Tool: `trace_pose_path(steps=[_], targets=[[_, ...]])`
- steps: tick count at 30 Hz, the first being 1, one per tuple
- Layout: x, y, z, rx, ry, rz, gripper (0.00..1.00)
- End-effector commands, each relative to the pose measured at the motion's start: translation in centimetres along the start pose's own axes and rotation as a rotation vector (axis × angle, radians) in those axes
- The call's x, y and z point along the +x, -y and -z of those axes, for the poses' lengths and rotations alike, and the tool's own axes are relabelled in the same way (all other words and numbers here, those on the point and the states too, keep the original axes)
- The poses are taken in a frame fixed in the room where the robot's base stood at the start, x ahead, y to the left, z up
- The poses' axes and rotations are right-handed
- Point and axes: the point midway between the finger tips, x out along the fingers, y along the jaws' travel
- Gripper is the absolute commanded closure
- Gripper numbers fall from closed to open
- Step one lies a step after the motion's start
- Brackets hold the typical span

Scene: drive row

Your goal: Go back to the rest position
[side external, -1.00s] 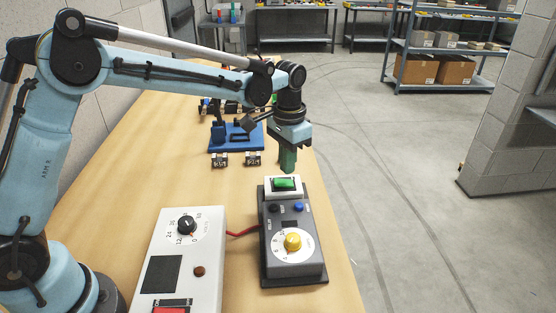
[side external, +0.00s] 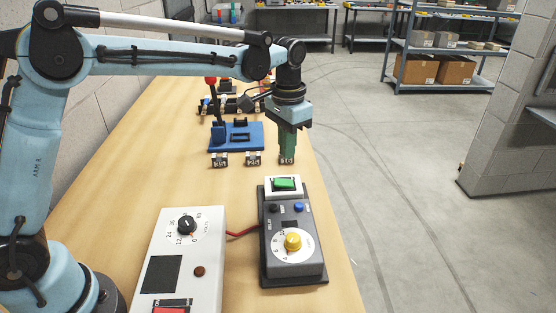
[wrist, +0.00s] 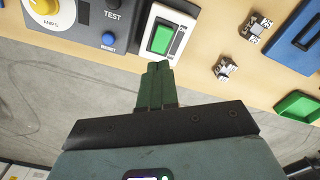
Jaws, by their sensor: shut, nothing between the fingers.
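My gripper (side external: 287,160) is shut and empty, its green fingers pointing down. It hangs in the air just beyond the green rocker switch (side external: 284,183) at the far end of the dark grey control box (side external: 293,250). In the wrist view my closed fingers (wrist: 157,68) show below the green switch (wrist: 161,39), apart from it as far as I can tell. The grey box carries a yellow knob and a blue button.
A white box (side external: 204,248) with a black dial stands left of the grey box, joined by a red cable (side external: 243,232). A blue fixture (side external: 237,137) and small metal blocks (side external: 220,160) lie farther back on the wooden table (side external: 185,150).

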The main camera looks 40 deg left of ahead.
Motion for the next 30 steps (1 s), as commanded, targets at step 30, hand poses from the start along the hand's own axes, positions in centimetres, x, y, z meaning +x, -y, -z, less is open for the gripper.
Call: trace_pose_path(steps=[30], targets=[[-2.4,1.8,-17.9,-0.228,-0.546,0.072,1.00]])
